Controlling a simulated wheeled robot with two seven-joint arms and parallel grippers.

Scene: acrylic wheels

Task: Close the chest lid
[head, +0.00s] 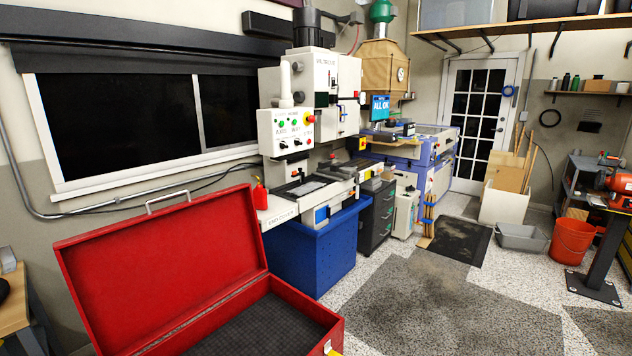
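A large red chest stands at the bottom left of the head view. Its red lid (165,262) is open and tilted back, with a metal handle (167,200) at its upper edge. The chest's bottom (245,328) shows a dark, textured lining, and the part of it in view looks empty. A yellow and silver latch piece (333,348) shows at the front right corner. The front of the chest is cut off by the lower picture edge. Neither of my grippers is in view.
A white milling machine (310,100) on a blue base (312,250) stands behind the chest. A work surface (14,290) is at the far left. Speckled floor (450,310) is open to the right, with a red bucket (571,241) and grey tub (522,238) farther back.

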